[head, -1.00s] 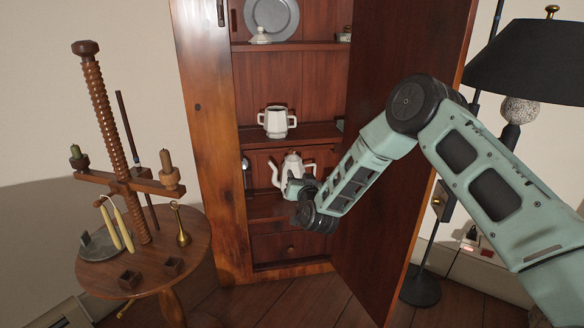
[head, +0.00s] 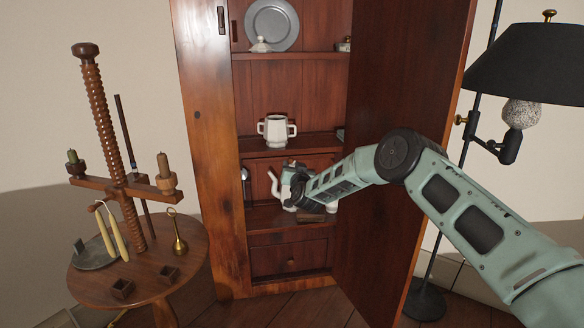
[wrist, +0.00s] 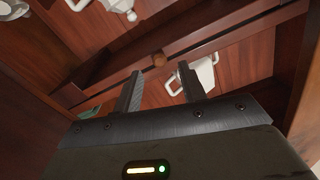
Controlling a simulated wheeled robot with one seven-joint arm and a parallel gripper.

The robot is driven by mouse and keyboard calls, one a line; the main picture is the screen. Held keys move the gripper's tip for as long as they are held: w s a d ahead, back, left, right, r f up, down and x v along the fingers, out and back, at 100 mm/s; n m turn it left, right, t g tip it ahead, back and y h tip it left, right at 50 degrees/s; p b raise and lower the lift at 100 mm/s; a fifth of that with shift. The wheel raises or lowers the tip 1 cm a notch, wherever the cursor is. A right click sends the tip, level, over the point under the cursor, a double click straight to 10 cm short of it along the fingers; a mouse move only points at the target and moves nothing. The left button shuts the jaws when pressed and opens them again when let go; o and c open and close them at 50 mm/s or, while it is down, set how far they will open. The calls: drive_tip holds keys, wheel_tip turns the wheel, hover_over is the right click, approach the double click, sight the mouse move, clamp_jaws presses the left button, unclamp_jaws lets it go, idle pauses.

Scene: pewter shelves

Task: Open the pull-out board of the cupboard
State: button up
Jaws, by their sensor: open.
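The cupboard (head: 212,150) stands open, its tall door swung out to the right. In the wrist view, a small round wooden knob (wrist: 158,59) sits on a horizontal wooden front edge between two compartments. I take this for the front of the pull-out board, which looks flush. My gripper (wrist: 160,72) is open and empty, with its two dark fingers pointing toward the knob. The knob shows just beyond and between the fingertips, and I cannot tell whether they touch it. In the head view, my gripper (head: 293,176) is in front of the cupboard and its fingers are hard to make out.
A white two-handled cup (head: 276,130) stands on the shelf above. A white teapot (head: 275,187) is partly hidden behind my gripper. A drawer (head: 290,262) is below. A round table (head: 145,270) stands left.

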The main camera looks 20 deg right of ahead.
sight(291, 162)
drive_tip(key=shift+w+d+b, duration=0.1)
drive_tip(key=shift+w+b, duration=0.3)
drive_tip(key=shift+w, duration=1.25)
clamp_jaws()
